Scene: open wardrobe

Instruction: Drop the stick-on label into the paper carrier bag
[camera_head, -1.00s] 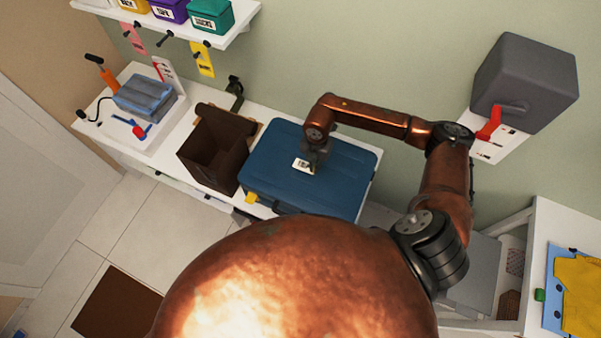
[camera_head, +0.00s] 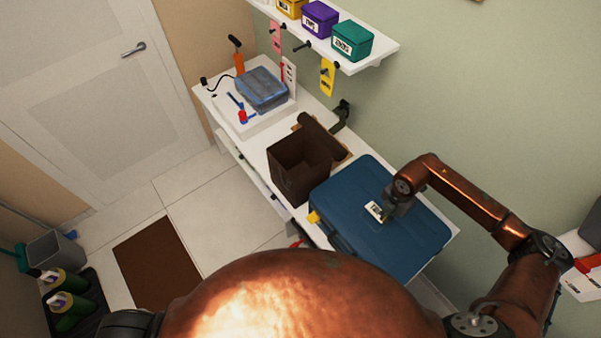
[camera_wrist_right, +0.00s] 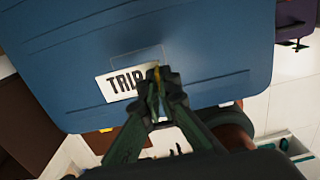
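The stick-on label (camera_head: 375,211) is a small white card at the blue suitcase (camera_head: 345,190). In the right wrist view the label (camera_wrist_right: 121,85) reads "TRIP" and sits askew to a faint rectangular outline on the suitcase. My right gripper (camera_head: 391,206) is at the label's right edge. Its fingertips (camera_wrist_right: 155,85) are close together and look shut on that edge; they hide the label's end. I cannot tell whether the label still touches the suitcase. The brown paper carrier bag (camera_head: 288,173) stands open and upright left of the suitcase. My left gripper is out of view.
A white bench (camera_head: 257,150) carries the bag, the suitcase and a tray (camera_head: 241,119) with a blue-grey folded item (camera_head: 262,90). A shelf (camera_head: 384,52) with coloured boxes and hanging tags is above. A brown mat (camera_head: 158,263) lies on the floor.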

